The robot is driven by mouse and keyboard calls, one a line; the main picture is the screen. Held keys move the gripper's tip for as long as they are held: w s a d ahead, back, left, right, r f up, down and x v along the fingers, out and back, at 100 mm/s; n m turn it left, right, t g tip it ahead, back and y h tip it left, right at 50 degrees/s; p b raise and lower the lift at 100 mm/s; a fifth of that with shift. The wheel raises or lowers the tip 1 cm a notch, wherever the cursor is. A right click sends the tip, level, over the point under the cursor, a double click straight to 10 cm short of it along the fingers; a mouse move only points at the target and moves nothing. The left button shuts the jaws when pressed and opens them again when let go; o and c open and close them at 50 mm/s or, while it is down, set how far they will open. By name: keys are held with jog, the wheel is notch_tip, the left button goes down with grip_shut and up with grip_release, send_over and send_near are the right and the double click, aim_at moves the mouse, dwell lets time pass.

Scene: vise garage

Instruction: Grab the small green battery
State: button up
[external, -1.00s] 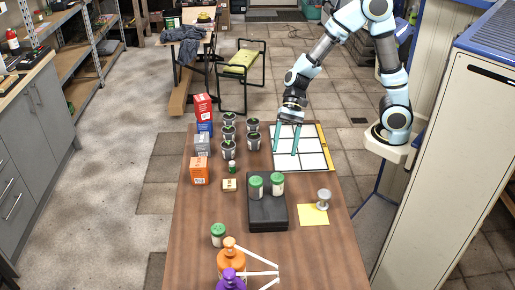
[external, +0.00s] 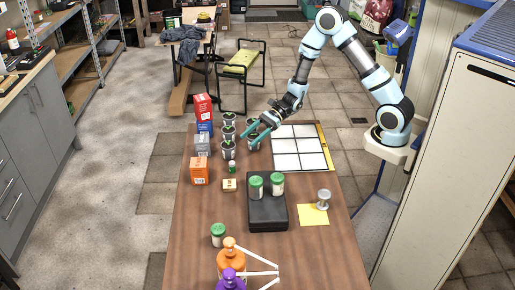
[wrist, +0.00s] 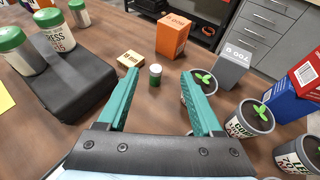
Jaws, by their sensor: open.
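The small green battery (external: 232,168) stands upright on the wooden table, between the orange box and the black case. In the wrist view the battery (wrist: 155,75) has a pale top and shows between my open fingers, a little beyond their tips. My gripper (external: 249,139) is open and empty, with teal fingers, above the table near the potted plants. In the wrist view its fingertips (wrist: 160,72) point toward the battery.
Several potted seedlings (external: 228,150) stand close to my gripper. An orange box (external: 199,171) and a small tan box (external: 229,185) are near the battery. A black case (external: 267,215) bears two green-lidded jars (external: 256,187). The white grid board (external: 298,147) lies empty at the right.

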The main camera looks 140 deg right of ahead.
send_near(232, 166)
jog(key=w+d+f, duration=0.1)
jog(key=w+d+f+p, duration=0.1)
jog(key=w, duration=0.1)
jog(key=shift+w+f, duration=0.1)
jog(key=shift+w, duration=0.1)
jog(key=p+x, duration=0.2)
jog(key=x, duration=0.2)
jog(key=shift+w+a+f+p, duration=0.15)
jog(key=shift+w+f+p, duration=0.1)
jog(key=shift+p, duration=0.15)
jog(key=shift+w+f, duration=0.25)
jog(key=shift+w, duration=0.1)
grip_shut()
